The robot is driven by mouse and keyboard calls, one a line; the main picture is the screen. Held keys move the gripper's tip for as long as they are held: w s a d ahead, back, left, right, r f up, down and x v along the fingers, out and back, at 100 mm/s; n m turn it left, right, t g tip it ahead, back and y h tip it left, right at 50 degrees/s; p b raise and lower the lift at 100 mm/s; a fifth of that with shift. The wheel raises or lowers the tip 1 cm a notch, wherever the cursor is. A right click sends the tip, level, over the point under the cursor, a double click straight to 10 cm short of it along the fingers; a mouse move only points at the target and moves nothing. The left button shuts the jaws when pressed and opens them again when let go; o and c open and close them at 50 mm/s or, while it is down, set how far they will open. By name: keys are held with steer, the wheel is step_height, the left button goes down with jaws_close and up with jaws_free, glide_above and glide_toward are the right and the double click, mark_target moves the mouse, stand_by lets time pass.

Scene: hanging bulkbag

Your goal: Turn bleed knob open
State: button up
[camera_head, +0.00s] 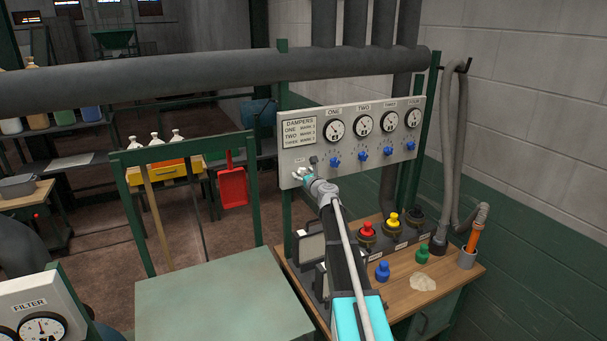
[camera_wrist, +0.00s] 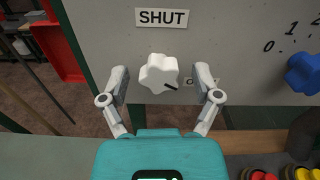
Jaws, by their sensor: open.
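The white lobed bleed knob (camera_wrist: 159,74) is on the grey panel (camera_wrist: 230,60), below a label reading SHUT (camera_wrist: 161,18). A short black mark on it points to the lower right. A second small label (camera_wrist: 188,82) at its right is partly hidden by a finger. My gripper (camera_wrist: 160,78) is open, with one finger at each side of the knob and a visible gap at each side. In the head view my gripper (camera_head: 301,176) is at the panel's lower left corner, and the knob (camera_head: 297,172) is partly hidden there.
The panel carries several gauges (camera_head: 335,130) and blue knobs (camera_head: 335,162); one blue knob (camera_wrist: 304,74) is right of my gripper. Below stands a wooden bench (camera_head: 450,270) with red and yellow caps (camera_head: 392,220). A red dustpan (camera_head: 232,186) hangs to the left.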

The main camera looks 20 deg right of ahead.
steer(key=s, duration=1.2)
steer(key=shift+d, duration=0.2)
steer(key=shift+w+a, duration=0.1)
steer(key=s+a+f+n+g+y+b, duration=0.1)
steer(key=s+a+f+n+g+y, duration=0.2)
steer(key=a+n, duration=0.35)
steer(key=s+a+f+n+g+y+b, duration=0.1)
steer(key=s+a+f+n+g, duration=0.15)
steer(key=a+f+n, duration=0.45)
steer(key=s+a+f+n+g+y+b, duration=0.1)
steer(key=s+a+f+n+g+y, duration=0.15)
steer(key=a+n, duration=0.45)
steer(key=s+a+f+n+g+h+b, duration=0.1)
steer(key=s+a+f+n+g+h, duration=0.1)
steer(key=s, duration=0.5)
steer(key=s+a+f+n+g+h+b, duration=0.1)
steer(key=s+a+f+n+g+h, duration=0.1)
steer(key=s+f+n+g, duration=0.2)
steer(key=s+a+f+n+g+h+b, duration=0.1)
steer(key=s+a+f+n+g+h, duration=0.1)
steer(key=s+f+n, duration=0.4)
steer(key=s+n+g+h, duration=0.1)
steer(key=s+n+g, duration=0.1)
steer(key=s, duration=0.2)
steer(key=shift+s+a+f, duration=0.2)
steer(key=shift+s+a, duration=0.05)
steer(key=shift+c, duration=0.2)
